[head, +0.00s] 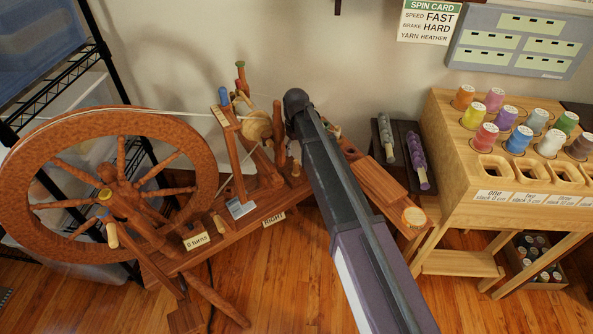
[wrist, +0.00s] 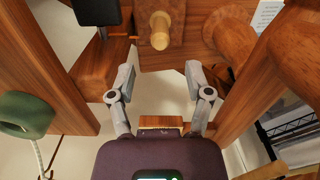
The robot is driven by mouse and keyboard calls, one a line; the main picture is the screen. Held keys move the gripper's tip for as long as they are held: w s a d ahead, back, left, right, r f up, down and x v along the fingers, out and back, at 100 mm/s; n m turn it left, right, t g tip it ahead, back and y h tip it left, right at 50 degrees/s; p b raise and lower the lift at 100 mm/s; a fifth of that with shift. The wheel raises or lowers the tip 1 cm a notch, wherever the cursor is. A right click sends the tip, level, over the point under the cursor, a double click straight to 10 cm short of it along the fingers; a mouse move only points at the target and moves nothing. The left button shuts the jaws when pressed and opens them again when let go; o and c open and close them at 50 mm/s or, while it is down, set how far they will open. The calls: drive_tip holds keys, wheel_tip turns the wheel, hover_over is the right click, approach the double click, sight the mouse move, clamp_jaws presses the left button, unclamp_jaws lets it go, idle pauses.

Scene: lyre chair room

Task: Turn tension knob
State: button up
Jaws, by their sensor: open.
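In the wrist view a pale wooden knob (wrist: 160,30) sticks out from a darker wooden block, ahead of and between my fingertips. My gripper (wrist: 159,82) is open and empty, its two grey fingers apart and short of the knob. In the head view the reddish spinning wheel (head: 205,150) stands at left and centre, with small pale pegs on its frame. One peg (head: 219,223) is by a "0 turns" label (head: 196,241). I cannot tell which peg matches the knob in the wrist view. My arm hides the gripper in the head view.
A wooden spool stand (head: 450,150) with several coloured spools is at right. Two yarn bobbins (head: 417,160) lie on a dark stool beside it. A black shelf (head: 85,60) stands at left. A spin card (head: 429,20) reads FAST, HARD, HEATHER. Wheel uprights crowd my gripper.

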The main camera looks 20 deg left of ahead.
sight(296, 160)
drive_tip(key=shift+f+b, duration=4.05)
drive_tip(key=shift+f, duration=0.25)
clamp_jaws()
